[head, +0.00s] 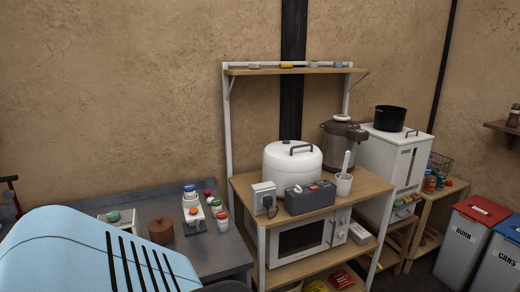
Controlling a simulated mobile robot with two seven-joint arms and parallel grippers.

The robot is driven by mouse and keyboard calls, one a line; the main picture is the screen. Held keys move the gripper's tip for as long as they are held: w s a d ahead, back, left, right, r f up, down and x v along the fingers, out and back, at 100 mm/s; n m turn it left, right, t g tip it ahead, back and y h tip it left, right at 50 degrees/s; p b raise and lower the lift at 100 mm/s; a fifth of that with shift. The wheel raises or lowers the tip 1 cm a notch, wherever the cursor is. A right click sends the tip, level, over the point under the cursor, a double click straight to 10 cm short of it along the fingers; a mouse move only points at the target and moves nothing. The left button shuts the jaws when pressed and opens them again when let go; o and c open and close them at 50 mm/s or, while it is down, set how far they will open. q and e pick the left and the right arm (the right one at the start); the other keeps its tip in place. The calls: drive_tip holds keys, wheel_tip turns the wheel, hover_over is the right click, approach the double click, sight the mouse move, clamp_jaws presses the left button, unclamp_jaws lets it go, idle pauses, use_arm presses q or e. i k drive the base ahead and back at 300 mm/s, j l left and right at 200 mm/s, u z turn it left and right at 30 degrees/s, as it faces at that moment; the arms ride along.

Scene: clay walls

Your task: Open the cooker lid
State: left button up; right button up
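The cooker (292,168) is a round white pot-shaped appliance in the middle of the head view. It stands on the wooden top of a shelf unit, near the wall. Its domed white lid (278,151) is down and looks shut, with a dark handle (301,149) on top. The lower front of the cooker is partly hidden by a grey box with a red switch. Neither of my grippers is in view, so where they are relative to the cooker cannot be seen.
The grey box (310,198), a white outlet box (264,198) and a white cup with a tool (344,185) stand before the cooker. A brown dispenser (342,145) is right of it. An upper shelf (300,70) hangs above. Bins (468,240) stand at right.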

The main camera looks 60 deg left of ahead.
sight(294, 157)
drive_tip(key=u, duration=1.6)
drive_tip(key=i+l+u, duration=0.3)
drive_tip(key=l, duration=0.35)
drive_tip(key=i+l+u, duration=0.35)
drive_tip(key=l, duration=0.35)
drive_tip(key=i+l+u, duration=0.15)
drive_tip(key=l, duration=0.25)
drive_tip(key=i+l+u, duration=0.15)
drive_tip(key=l, duration=0.25)
